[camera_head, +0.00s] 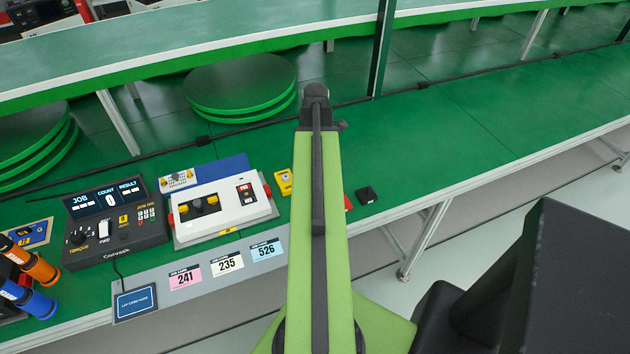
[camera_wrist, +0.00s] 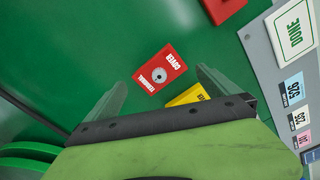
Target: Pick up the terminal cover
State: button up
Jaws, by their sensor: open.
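The terminal cover (camera_wrist: 161,72) is a red rectangular piece with white lettering and a grey round disc in its middle. It lies on the green surface in the wrist view. My gripper (camera_wrist: 162,78) is open, with one finger to the left of the cover and the other to its right. Nothing is held between the fingers. I cannot tell the gap between the fingertips and the surface. In the head view my arm hides most of the gripper, and I cannot make out the terminal cover for certain.
A yellow piece (camera_wrist: 188,96) lies close below the cover, partly hidden by my gripper. Another red piece (camera_wrist: 222,8) is at the top edge. The bench's right side is clear.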

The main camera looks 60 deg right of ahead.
jog(key=f+b, duration=0.5)
jog(key=shift+w+f, duration=0.2)
jog(key=shift+r, duration=0.2)
jog(key=c, duration=1)
